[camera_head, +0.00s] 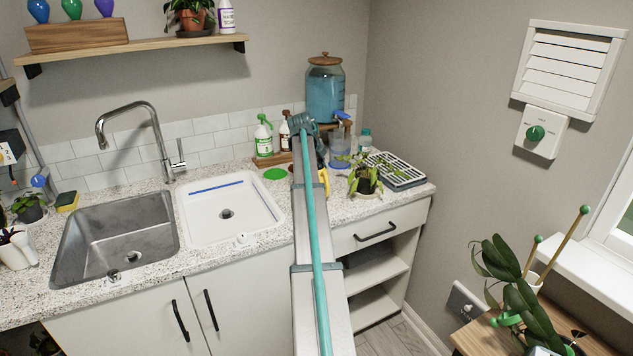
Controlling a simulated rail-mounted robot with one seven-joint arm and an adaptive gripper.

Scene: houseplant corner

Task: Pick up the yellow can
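A small yellow curved piece (325,180), which looks like part of the yellow can, shows on the counter just right of my arm. The rest of it is hidden behind the arm. My arm reaches from the bottom of the view over the counter. My gripper (321,157) shows only as a small dark part beyond the arm, just above the yellow piece. Its fingers are too small and covered to tell whether they are open, or whether they touch the can.
A potted plant (364,177) and a drying rack (397,171) stand right of the yellow piece. A blue water dispenser (325,93) stands behind. A green-white spray bottle (263,137) and green disc (275,174) are left. The white sink (229,207) lies left of my arm.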

